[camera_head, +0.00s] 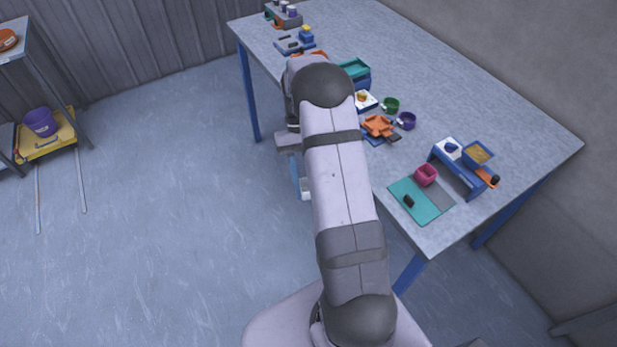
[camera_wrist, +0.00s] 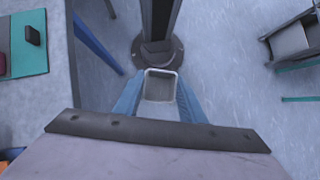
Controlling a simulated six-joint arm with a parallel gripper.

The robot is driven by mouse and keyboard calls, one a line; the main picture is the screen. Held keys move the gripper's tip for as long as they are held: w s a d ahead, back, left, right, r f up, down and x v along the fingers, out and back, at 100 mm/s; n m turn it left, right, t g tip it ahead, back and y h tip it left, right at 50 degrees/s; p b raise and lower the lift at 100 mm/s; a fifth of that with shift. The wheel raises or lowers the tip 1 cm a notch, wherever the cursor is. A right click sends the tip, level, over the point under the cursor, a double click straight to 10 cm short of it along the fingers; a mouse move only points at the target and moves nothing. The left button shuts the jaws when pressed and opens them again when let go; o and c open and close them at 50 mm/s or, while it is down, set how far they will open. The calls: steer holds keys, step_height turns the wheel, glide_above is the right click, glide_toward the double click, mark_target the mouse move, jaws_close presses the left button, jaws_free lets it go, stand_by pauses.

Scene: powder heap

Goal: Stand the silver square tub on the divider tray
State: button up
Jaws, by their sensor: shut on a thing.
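My gripper (camera_wrist: 160,88) is shut on the silver square tub (camera_wrist: 160,75), with a pale blue finger on each side. In the wrist view the tub's square rim faces the camera, and its inside looks empty. In the head view my gripper (camera_head: 299,180) hangs over the floor, just off the left edge of the table, partly behind my arm. The tub is small and hard to make out there. A low grey-blue tray (camera_head: 291,45) with small things on it lies near the far end of the table; I cannot tell whether it is the divider tray.
The table (camera_head: 470,90) holds a teal mat (camera_head: 418,208), a pink cup (camera_head: 426,174), a blue stand (camera_head: 458,178), an orange tray (camera_head: 378,125), green (camera_head: 391,105) and purple (camera_head: 406,121) cups and a teal box (camera_head: 354,69). My arm hides part of the near edge. The right side is bare.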

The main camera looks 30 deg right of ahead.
steer(key=s+d+r+n+p, duration=0.1)
steer(key=s+d+p, duration=0.1)
steer(key=s+d, duration=0.4)
steer(key=s+d+r+n+h+p, duration=0.1)
steer(key=s+d, duration=0.5)
steer(key=d, duration=0.9)
steer(key=s+d+r+n+h+p, duration=0.1)
steer(key=s+d+r+p, duration=0.1)
steer(key=s+d, duration=0.5)
steer(key=d+p, duration=0.1)
steer(key=d, duration=0.3)
steer(key=shift+d+p, duration=0.2)
steer(key=shift+p, duration=0.2)
steer(key=shift+f, duration=0.1)
steer(key=shift+f+b, duration=2.2)
steer(key=shift+f, duration=0.9)
steer(key=shift+f, duration=0.5)
steer(key=o, duration=1.1)
steer(key=shift+o, duration=0.8)
